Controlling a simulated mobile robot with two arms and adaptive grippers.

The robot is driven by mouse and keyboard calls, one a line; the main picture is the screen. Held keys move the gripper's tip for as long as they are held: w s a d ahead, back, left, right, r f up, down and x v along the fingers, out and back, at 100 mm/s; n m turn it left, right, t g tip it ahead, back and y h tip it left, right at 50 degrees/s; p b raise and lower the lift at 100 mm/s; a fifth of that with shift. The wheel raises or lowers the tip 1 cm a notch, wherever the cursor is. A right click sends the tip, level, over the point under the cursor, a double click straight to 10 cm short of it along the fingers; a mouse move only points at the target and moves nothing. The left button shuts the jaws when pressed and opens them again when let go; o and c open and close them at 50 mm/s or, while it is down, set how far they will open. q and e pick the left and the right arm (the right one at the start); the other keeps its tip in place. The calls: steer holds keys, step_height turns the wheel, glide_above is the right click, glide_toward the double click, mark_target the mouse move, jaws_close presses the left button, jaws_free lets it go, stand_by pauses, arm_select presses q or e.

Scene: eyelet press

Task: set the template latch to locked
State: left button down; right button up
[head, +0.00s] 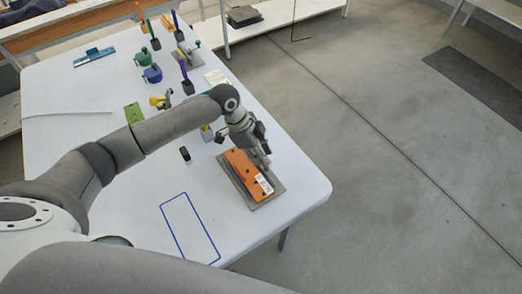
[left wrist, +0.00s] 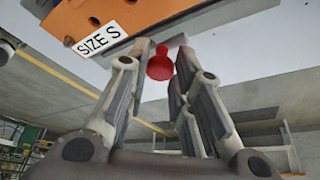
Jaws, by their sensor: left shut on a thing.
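The orange template block (head: 240,164) lies on a grey plate (head: 274,196) near the table's right front corner. My left gripper (head: 262,163) is at the block's right side. In the left wrist view a red knob (left wrist: 160,66) sits between the fingers of my left gripper (left wrist: 161,50), beside the block, and they are shut on it. Whether the knob is the latch's handle, and the latch's setting, cannot be told. My right gripper is out of view.
A blue outlined rectangle (head: 190,229) is on the white table (head: 110,215). A small black-and-white item (head: 185,155) stands left of the block. A green plate (head: 133,113), green and blue pots (head: 152,74) and several upright tools are farther back.

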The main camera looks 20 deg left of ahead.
arm_select(q)
steer(key=n+t+p, duration=0.1)
steer(key=n+p, duration=0.1)
steer(key=p, duration=0.1)
steer(key=s+n+t+y+p, duration=0.1)
steer(key=n+p, duration=0.2)
steer(key=p, duration=0.1)
steer(key=n+p, duration=0.3)
steer(key=p, duration=0.1)
steer(key=shift+s+d+r+t+y, duration=0.1)
steer(key=shift+s+r+t+y, duration=0.2)
steer(key=shift+s+r+t, duration=0.1)
steer(key=shift+s+d+f+n+t+y+p, duration=0.1)
steer(key=shift+n+y+p, duration=0.05)
steer(key=shift+n+p, duration=0.4)
steer(key=shift+s+a+f+n+t+y+p, duration=0.1)
steer(key=shift+n+y+p, duration=0.1)
steer(key=shift+n+p, duration=0.35)
steer(key=shift+d+f+n+t+y+p, duration=0.1)
steer(key=shift+n+y+p, duration=0.05)
steer(key=shift+n+p, duration=0.4)
steer(key=c, duration=1.3)
jaws_free()
steer(key=shift+o, duration=0.2)
steer(key=v, duration=1.2)
steer(key=shift+f, duration=0.1)
